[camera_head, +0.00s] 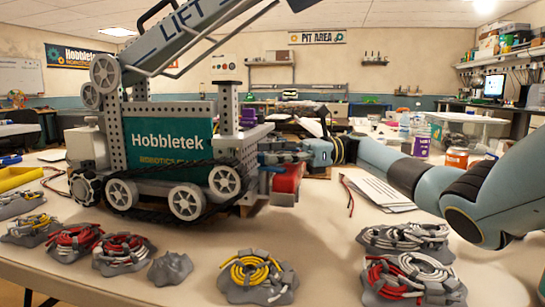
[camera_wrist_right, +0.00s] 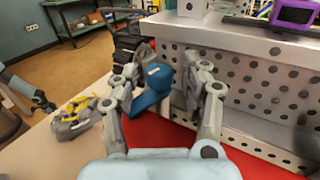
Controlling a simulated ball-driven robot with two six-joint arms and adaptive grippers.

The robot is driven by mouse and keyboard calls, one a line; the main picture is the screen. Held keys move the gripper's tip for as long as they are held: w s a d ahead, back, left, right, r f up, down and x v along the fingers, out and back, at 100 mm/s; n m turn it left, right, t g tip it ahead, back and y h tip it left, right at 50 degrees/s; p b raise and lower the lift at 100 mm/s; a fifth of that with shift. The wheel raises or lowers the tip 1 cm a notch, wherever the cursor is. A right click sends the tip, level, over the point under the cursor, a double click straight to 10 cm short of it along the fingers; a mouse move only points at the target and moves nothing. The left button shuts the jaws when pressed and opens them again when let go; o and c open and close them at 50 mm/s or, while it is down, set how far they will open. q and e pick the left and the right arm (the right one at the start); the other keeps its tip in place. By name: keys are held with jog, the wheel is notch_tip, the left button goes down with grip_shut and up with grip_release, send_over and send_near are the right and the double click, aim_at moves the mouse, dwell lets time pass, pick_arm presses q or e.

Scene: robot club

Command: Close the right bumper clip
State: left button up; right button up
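The competition robot (camera_head: 165,140) with a teal "Hobbletek" panel stands on the table in the head view. Its red bumper (camera_head: 288,180) is at its right end, and also fills the lower part of the right wrist view (camera_wrist_right: 170,140). A blue clip lever (camera_wrist_right: 153,88) sticks up beside the perforated grey plate at the bumper. My right gripper (camera_wrist_right: 160,88) is open, its fingers on either side of the blue lever; I cannot tell whether either finger touches it. In the head view the right gripper (camera_head: 272,157) reaches the bumper from the right.
Grey holders with coiled red (camera_head: 120,250), yellow (camera_head: 252,276) and white cables (camera_head: 410,275) line the front of the table. White papers (camera_head: 378,193) lie under my right arm. A clear bin (camera_head: 465,128) and an orange-labelled jar (camera_head: 457,158) stand at the right back.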

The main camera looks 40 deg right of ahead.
jog(key=v, duration=1.2)
